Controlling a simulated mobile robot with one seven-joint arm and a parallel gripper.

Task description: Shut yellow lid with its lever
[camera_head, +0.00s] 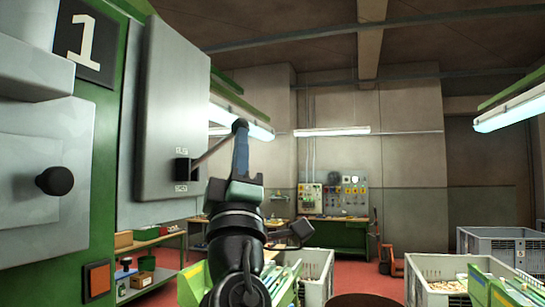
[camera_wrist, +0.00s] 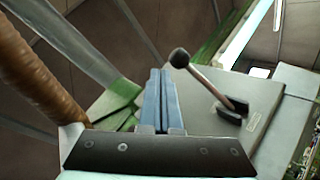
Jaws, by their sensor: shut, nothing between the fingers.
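A grey metal cover (camera_head: 172,95) stands at the left on the green machine; I see no yellow on it. A lever (camera_head: 212,149) sticks out from a black pivot block (camera_head: 182,170) low on its face and slopes up to the right. In the wrist view the lever (camera_wrist: 207,83) ends in a black ball knob (camera_wrist: 180,58), and the cover (camera_wrist: 262,105) is behind it. My gripper (camera_head: 241,132) has its blue fingers pressed together, empty, pointing up. In the wrist view the fingertips (camera_wrist: 160,72) are just left of the knob; contact cannot be told.
A black round knob (camera_head: 55,181) and an orange button (camera_head: 97,279) are on the machine at left. Grey crates (camera_head: 425,287) stand at the lower right. A brown cylinder (camera_wrist: 35,75) is at left in the wrist view.

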